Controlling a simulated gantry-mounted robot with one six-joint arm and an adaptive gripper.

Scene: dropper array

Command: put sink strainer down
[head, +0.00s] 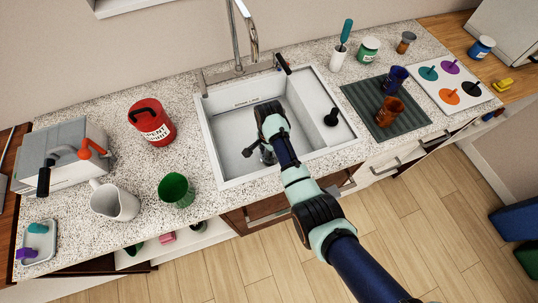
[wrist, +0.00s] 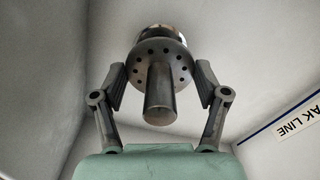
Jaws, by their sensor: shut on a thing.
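The sink strainer (wrist: 161,68) is a grey metal disc with small holes and a round stem. In the wrist view its stem points back toward my palm. My gripper (wrist: 160,80) has one finger on each side of the strainer and is shut on it. In the head view my gripper (head: 266,153) is low inside the white sink (head: 232,155), left of its middle. My arm hides part of the basin there, and the strainer is hard to make out. A shiny round edge shows behind the strainer, and I cannot tell whether the strainer touches it.
A black knobbed stopper (head: 331,118) stands in the sink's right part. The faucet (head: 242,40) rises behind the sink. A red canister (head: 151,122) and green cup (head: 176,190) stand left; a dark ribbed mat (head: 366,112) with cups (head: 389,111) lies right. The sink walls surround my gripper.

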